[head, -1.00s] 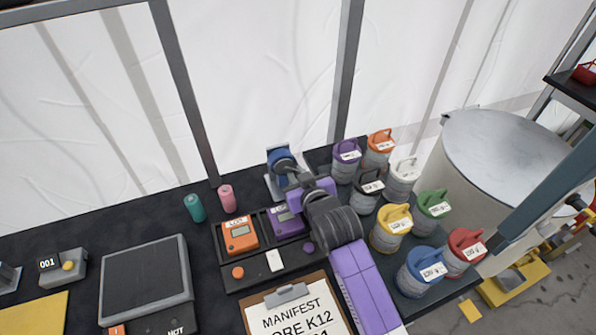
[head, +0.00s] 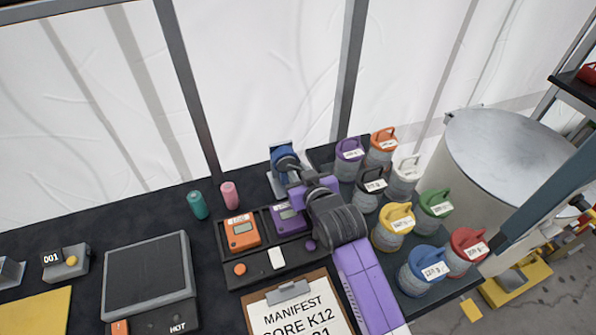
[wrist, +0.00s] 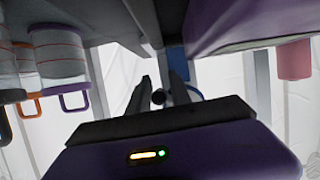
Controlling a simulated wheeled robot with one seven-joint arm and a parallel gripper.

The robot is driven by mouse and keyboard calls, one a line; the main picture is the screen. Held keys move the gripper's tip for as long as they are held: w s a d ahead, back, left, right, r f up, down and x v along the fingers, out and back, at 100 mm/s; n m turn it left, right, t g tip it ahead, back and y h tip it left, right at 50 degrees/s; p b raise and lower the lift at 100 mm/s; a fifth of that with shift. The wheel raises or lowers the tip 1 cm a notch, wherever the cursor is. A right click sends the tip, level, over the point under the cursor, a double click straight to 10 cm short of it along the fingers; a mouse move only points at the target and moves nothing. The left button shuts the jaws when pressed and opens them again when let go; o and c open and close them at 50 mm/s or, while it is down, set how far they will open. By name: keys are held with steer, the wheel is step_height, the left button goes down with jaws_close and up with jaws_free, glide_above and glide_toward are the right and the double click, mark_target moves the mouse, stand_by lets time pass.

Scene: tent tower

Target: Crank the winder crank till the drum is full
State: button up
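The winder (head: 284,161) stands at the back of the black bench in the head view, with a blue round drum on a pale stand. My gripper (head: 294,178) is right in front of it, and my purple and dark wrist covers part of its front. In the wrist view my two dark fingers (wrist: 161,88) stand apart, with a small dark round knob (wrist: 158,98) between them that looks like the crank handle. Whether both fingers press on the knob is unclear. A blue part (wrist: 180,75) shows behind the fingers. How full the drum is cannot be seen.
Several lidded canisters (head: 392,225) stand close to the right of my arm. An orange meter (head: 241,232) and a purple meter (head: 289,218) sit in a black tray left of it. A pink cylinder (head: 229,195) and a teal cylinder (head: 197,205) stand farther left.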

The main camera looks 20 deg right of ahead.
steer(key=v, duration=0.7)
steer(key=shift+s+r+b, duration=0.15)
steer(key=shift+s+b, duration=0.15)
steer(key=shift+b, duration=0.05)
steer(key=shift+o, duration=1.4)
steer(key=shift+d, duration=0.25)
steer(key=shift+s+a+f+n+h+b, duration=0.15)
steer(key=shift+s+f+n+h+b, duration=0.3)
steer(key=shift+s+f, duration=0.35)
steer(key=s+a+r+n+h, duration=0.1)
steer(key=n, duration=0.1)
steer(key=s+a+r+n+h, duration=0.1)
steer(key=shift+s+a+n, duration=0.2)
steer(key=shift+a+n, duration=0.1)
steer(key=shift+n, duration=0.05)
steer(key=shift+d+r+t+h, duration=0.15)
steer(key=shift+r+t+h, duration=0.1)
steer(key=shift+t, duration=0.05)
steer(key=shift+w+d+n, duration=0.15)
steer(key=shift+w+n, duration=0.05)
steer(key=shift+n, duration=0.1)
steer(key=p+x, duration=0.1)
steer(key=x, duration=0.6)
steer(key=shift+w+f, duration=0.1)
steer(key=shift+f, duration=0.1)
